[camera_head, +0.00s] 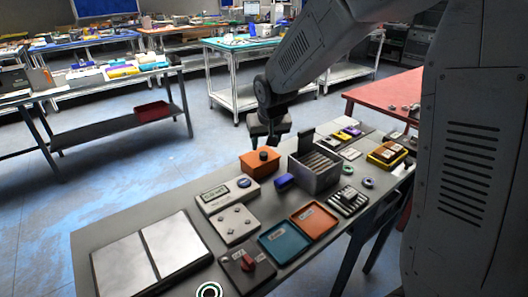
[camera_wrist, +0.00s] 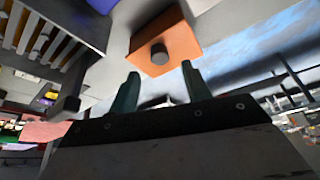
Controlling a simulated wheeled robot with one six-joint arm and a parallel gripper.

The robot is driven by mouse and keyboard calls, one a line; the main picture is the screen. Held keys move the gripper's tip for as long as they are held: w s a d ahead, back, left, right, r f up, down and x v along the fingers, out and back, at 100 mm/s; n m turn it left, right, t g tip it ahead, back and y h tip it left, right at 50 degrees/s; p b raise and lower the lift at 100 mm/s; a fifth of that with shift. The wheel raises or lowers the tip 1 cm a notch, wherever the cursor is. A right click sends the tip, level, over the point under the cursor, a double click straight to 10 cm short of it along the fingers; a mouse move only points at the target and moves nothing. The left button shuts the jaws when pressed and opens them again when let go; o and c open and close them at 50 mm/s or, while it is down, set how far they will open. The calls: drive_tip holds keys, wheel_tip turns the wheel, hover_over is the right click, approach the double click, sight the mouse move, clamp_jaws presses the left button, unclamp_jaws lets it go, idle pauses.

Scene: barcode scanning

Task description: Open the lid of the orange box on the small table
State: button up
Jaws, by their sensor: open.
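The orange box (camera_head: 258,166) stands on the small grey table (camera_head: 138,217), near its far edge, with its lid down. A dark round knob sits on top of the box. In the wrist view the orange box (camera_wrist: 178,32) is at the upper middle, with the knob (camera_wrist: 159,54) facing the camera. My gripper (camera_head: 268,143) is above and just behind the box in the head view. Its two fingers (camera_wrist: 158,76) are apart and empty, pointing toward the box, with the knob showing between them. I cannot tell how far the fingertips are from the knob.
A grey slotted box (camera_head: 314,178) with a raised back stands right of the orange box. A small blue block (camera_head: 284,182) lies between them. A white panel device (camera_head: 229,209), a teal tray (camera_head: 285,242) and an orange tray (camera_head: 314,221) lie closer to the front.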

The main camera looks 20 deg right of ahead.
sight(264, 153)
drive_tip(key=x, duration=0.5)
drive_tip(key=shift+f, duration=0.1)
clamp_jaws()
